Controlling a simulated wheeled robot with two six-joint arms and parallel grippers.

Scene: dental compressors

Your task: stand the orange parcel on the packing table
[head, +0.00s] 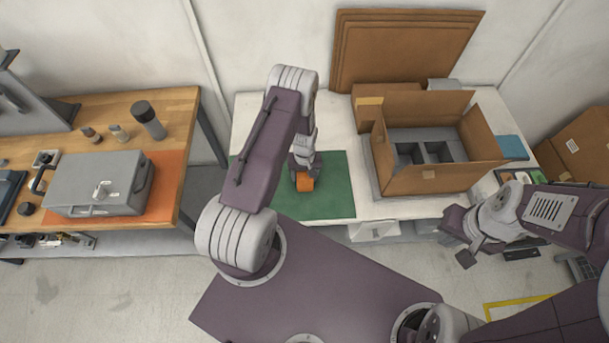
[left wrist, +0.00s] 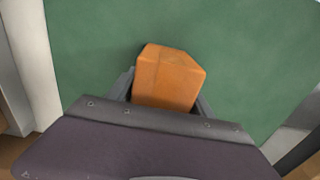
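The orange parcel (head: 305,183) is a small block at my left gripper (head: 304,172), over the green mat (head: 335,190) on the white packing table (head: 235,135). In the left wrist view the orange parcel (left wrist: 168,78) sits between the two grey fingers of my left gripper (left wrist: 165,100), one close against each side. The gripper looks shut on it. The lower part of the parcel is hidden, and I cannot tell whether it touches the mat. My right gripper (head: 462,243) is empty, with its fingers apart, in front of the table's right part.
An open cardboard box (head: 433,182) with grey dividers stands right of the mat. Flat cardboard (head: 400,50) leans on the wall behind. A wooden bench (head: 180,105) with a grey case (head: 100,185) stands at left, across a gap. Green mat around the parcel is clear.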

